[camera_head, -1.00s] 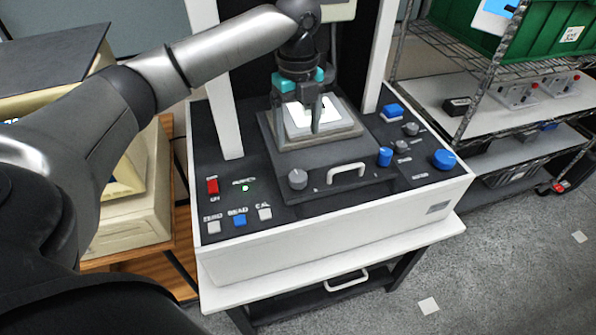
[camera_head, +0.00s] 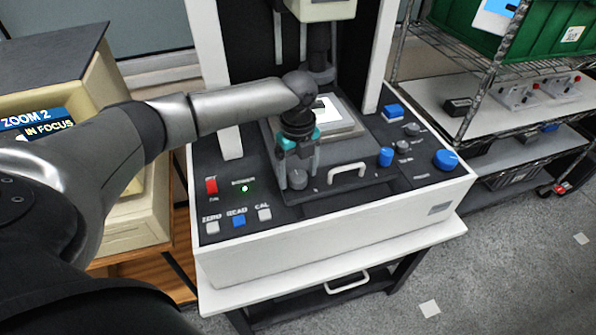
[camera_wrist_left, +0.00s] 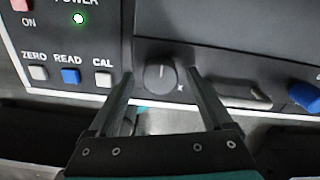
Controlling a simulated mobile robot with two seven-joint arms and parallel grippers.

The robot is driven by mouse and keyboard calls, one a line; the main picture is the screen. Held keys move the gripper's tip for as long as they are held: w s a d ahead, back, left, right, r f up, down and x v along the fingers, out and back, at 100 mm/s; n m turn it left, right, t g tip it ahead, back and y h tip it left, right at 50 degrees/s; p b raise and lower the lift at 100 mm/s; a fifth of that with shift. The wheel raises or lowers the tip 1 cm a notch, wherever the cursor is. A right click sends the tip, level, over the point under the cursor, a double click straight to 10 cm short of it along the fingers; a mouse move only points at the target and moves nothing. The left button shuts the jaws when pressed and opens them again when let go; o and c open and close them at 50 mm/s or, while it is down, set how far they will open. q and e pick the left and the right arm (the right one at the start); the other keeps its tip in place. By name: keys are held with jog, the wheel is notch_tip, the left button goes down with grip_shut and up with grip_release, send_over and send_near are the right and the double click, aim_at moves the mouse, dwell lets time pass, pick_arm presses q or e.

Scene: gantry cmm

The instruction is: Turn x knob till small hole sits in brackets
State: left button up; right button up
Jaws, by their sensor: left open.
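The x knob, a grey dial with a light pointer line, sits on the machine's dark front panel. In the left wrist view the knob (camera_wrist_left: 160,77) shows between the finger tips, with an "X" mark at its lower right. In the head view the knob (camera_head: 298,179) is partly covered by my gripper. My left gripper (camera_head: 298,172) is open above the knob, its fingers apart on either side; it also shows in the left wrist view (camera_wrist_left: 160,80). I cannot tell whether the fingers touch the knob. The small hole and brackets are not visible. My right gripper is not in view.
A stage (camera_head: 345,118) with a bright plate lies behind my gripper. A handle (camera_head: 347,171), a blue knob (camera_head: 385,156) and a large blue knob (camera_head: 445,160) are to the right. ZERO, READ and CAL buttons (camera_head: 239,220) are front left. A monitor (camera_head: 50,122) reads "ZOOM 2" and "IN FOCUS".

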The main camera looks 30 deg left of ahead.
pick_arm(q)
jog(key=shift+c, duration=0.2)
grip_shut()
jog(key=shift+r+n+p, duration=0.15)
jog(key=shift+n+p, duration=0.25)
jog(key=shift+p, duration=0.2)
jog(key=n+p, duration=0.5)
jog(key=p, duration=0.2)
jog(key=n+p, duration=0.2)
jog(key=n, duration=0.1)
jog(key=shift+n+p, duration=0.35)
jog(key=shift+n, duration=0.05)
jog(key=shift+n+p, duration=0.7)
jog(key=shift+n, duration=0.4)
jog(key=shift+o, duration=0.2)
grip_release()
